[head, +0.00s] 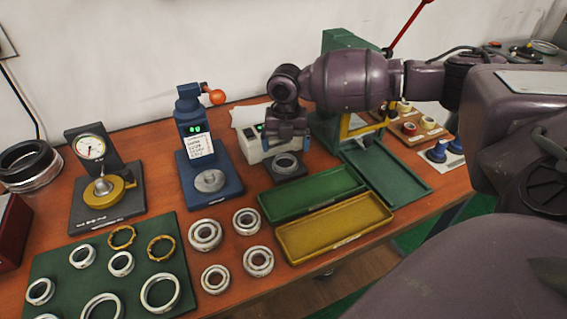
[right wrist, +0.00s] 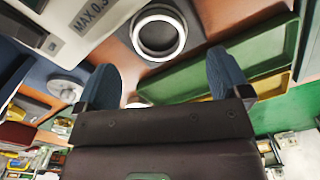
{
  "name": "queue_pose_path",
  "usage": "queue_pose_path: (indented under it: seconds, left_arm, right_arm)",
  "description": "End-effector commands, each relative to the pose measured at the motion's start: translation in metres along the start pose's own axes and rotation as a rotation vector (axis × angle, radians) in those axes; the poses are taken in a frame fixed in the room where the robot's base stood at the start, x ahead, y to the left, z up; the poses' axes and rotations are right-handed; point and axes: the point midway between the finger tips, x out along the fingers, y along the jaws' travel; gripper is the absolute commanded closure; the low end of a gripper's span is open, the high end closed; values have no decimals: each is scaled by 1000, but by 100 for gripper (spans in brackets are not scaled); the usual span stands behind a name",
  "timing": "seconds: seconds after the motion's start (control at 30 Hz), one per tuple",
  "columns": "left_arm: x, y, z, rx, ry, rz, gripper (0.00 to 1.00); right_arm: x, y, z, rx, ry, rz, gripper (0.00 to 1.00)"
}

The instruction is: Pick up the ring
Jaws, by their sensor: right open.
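A pale metal ring (head: 286,162) lies on the dark plate at the front of the white instrument. It also shows in the right wrist view (right wrist: 158,34), lying flat beyond the fingertips. My right gripper (head: 287,138) hangs above and slightly behind it in the head view. In the right wrist view my right gripper (right wrist: 161,68) has its two blue fingers wide apart, with nothing between them. Other pale rings (head: 205,235) lie on the wooden table, and pale and brass rings (head: 161,248) lie on a green mat. My left gripper is not in view.
The white instrument (head: 255,147) stands behind the ring. A blue tester (head: 209,180) is to its left. A green tray (head: 312,193) and a yellow tray (head: 333,228) lie in front. A green press (head: 345,40) stands behind my arm. A dial gauge stand (head: 108,203) is farther left.

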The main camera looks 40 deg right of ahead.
Motion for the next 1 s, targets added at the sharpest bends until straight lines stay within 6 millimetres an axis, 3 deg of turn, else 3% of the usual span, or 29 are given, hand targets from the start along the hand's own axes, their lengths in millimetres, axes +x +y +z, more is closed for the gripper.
queue_pose_path:
  seconds: [0.13,0.43,0.7,0.77,1.0]
  left_arm:
    - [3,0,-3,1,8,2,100]
    - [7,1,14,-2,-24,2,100]
    - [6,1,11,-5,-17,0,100]
    - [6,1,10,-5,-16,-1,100]
    - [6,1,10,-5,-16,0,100]
  right_arm:
    - [9,0,1,1,0,0,5]
    - [49,1,1,2,3,-2,5]
    - [51,2,2,2,-3,3,5]
    - [51,2,2,2,-3,2,11]
    - [51,2,2,2,-2,2,48]
